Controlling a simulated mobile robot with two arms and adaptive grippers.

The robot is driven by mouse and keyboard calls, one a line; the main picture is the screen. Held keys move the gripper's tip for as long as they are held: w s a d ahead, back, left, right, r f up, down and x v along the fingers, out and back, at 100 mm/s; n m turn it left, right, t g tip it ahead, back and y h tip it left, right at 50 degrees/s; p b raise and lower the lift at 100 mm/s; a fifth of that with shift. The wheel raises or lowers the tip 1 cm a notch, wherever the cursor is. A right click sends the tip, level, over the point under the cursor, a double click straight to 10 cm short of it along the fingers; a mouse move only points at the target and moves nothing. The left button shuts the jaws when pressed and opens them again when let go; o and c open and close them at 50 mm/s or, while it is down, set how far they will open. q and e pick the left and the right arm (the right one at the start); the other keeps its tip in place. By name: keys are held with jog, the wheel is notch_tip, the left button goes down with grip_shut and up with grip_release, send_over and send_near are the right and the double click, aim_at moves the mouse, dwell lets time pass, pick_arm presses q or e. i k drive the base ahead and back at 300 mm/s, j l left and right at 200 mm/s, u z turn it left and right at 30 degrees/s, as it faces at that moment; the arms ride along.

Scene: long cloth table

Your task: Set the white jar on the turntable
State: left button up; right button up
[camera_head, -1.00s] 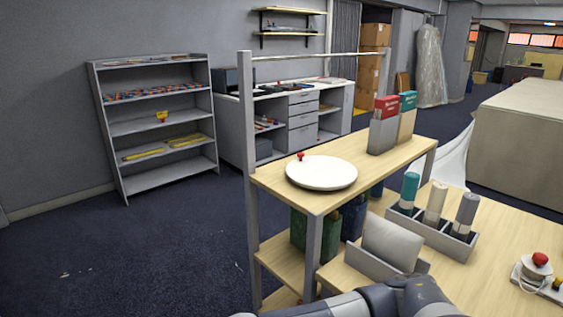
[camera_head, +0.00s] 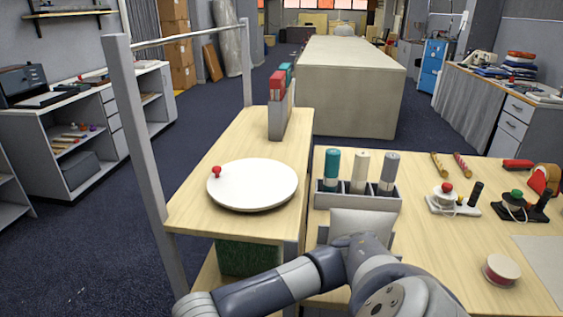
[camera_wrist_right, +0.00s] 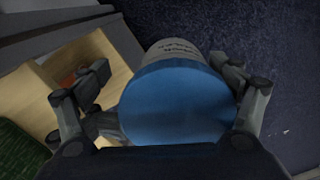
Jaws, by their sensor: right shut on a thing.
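The turntable (camera_head: 253,185) is a white round disc with a small red knob (camera_head: 216,171) at its left edge. It lies bare on the top wooden shelf. In the right wrist view, the jar shows a broad blue end (camera_wrist_right: 175,105) and a pale side with dark lettering (camera_wrist_right: 178,50). My right gripper (camera_wrist_right: 172,92) has a finger on each side of the jar and is shut on it. Dark floor shows beyond the jar. In the head view my arm crosses the bottom, but its gripper and the jar are out of frame. My left gripper is not in view.
The shelf unit has a tall grey post (camera_head: 146,150) at its left front. Red and teal books in a grey holder (camera_head: 278,118) stand behind the turntable. A bottle rack (camera_head: 357,199) stands to the right. A green box (camera_head: 248,258) sits below.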

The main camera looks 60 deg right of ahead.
aim_at(259, 179)
jog(key=i+j+z, duration=0.15)
jog(key=z, duration=0.25)
jog(key=i+j+z, duration=0.25)
jog(key=z, duration=0.15)
jog(key=i+j+z, duration=0.25)
jog(key=z, duration=0.2)
jog(key=i+j+z, duration=0.15)
jog(key=j+z, duration=0.25)
jog(key=l, duration=0.05)
